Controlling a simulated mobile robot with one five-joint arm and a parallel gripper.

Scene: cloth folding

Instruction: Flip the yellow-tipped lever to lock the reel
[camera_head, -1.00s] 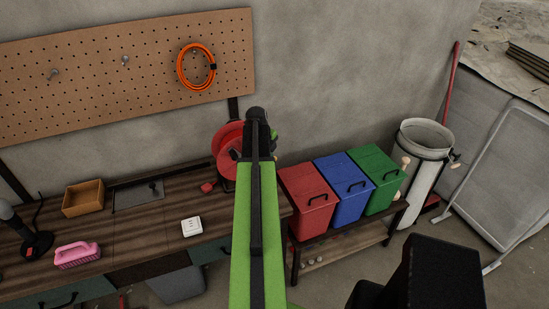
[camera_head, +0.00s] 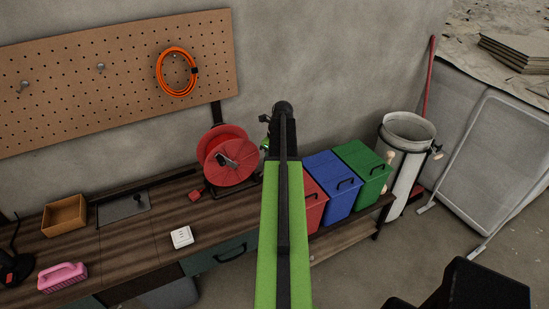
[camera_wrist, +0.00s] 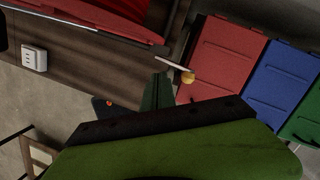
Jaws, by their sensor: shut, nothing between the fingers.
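The red reel (camera_head: 230,156) stands at the right end of the workbench, left of my arm in the head view. It also shows at the top of the wrist view (camera_wrist: 105,12). A thin pale lever with a yellow tip (camera_wrist: 188,77) sticks out below it in the wrist view, over the dark gap between bench and red bin. My gripper (camera_wrist: 158,82) is shut and empty, with its dark green fingers just left of and below the yellow tip. I cannot tell whether they touch it. In the head view my arm hides most of the gripper.
Red (camera_head: 312,203), blue (camera_head: 337,185) and green (camera_head: 362,170) bins stand on a low bench right of my arm. A pegboard (camera_head: 110,80) hangs behind.

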